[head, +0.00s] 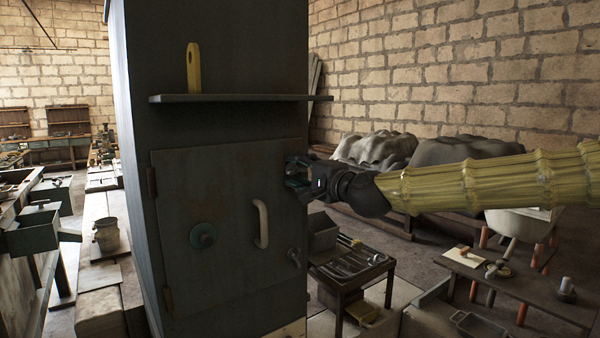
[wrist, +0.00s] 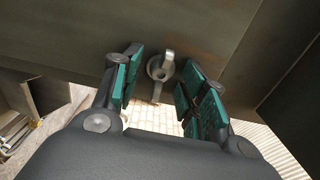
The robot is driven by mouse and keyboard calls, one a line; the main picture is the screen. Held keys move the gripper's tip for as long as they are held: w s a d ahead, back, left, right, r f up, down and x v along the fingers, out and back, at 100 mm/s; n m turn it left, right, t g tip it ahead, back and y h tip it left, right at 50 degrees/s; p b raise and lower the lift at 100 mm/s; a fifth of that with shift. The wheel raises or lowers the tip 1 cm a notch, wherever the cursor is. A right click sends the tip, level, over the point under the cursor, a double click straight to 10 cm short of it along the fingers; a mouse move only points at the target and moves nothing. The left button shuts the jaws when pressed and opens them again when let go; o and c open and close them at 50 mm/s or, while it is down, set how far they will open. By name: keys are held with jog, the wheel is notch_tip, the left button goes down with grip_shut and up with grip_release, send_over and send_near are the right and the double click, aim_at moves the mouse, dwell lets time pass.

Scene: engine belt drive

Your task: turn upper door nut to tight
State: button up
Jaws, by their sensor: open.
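The upper door nut (wrist: 160,68) is a grey metal wing nut in the wrist view, on the dark door face. Its wings stand roughly upright, with one wing up and one down. My gripper (wrist: 160,88) is open, one green-padded finger on each side of the nut, with visible gaps. I cannot tell how far the nut reaches in between the pads. In the head view my gripper (head: 294,178) is at the upper right edge of the cabinet door (head: 220,215) and hides this nut. A lower door nut (head: 294,258) shows below it.
The door has a pale curved handle (head: 262,224) and a round green knob (head: 203,235). A shelf (head: 240,98) with a yellow-handled tool (head: 194,68) juts out above. A small tool table (head: 350,268) stands low at the right.

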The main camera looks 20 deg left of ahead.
jog(key=v, duration=1.2)
jog(key=shift+f, duration=0.1)
dwell(1.4)
